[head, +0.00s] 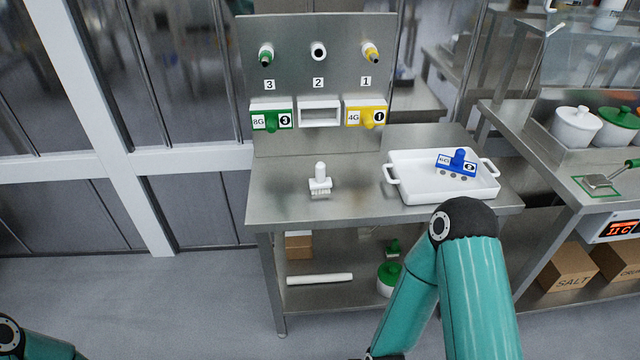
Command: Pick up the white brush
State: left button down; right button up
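The white brush (320,181) stands on the steel table (285,205), left of the white tray, with its handle up and bristles down. Nothing touches it. My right arm reaches in from the bottom, in front of the table's right part, but its gripper is not in view. Only a bit of my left arm shows in the bottom left corner, and its gripper is not in view.
A white tray (408,193) holds a blue brush (456,163). On the back panel (290,60) are a green holder (271,117), an empty white holder (319,112) and a yellow holder (365,114). The table around the white brush is clear. A lower shelf holds a white roll (320,279).

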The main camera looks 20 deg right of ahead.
aim_at(322, 184)
jog(key=z, duration=0.05)
jog(key=i, duration=0.9)
jog(key=u, duration=0.05)
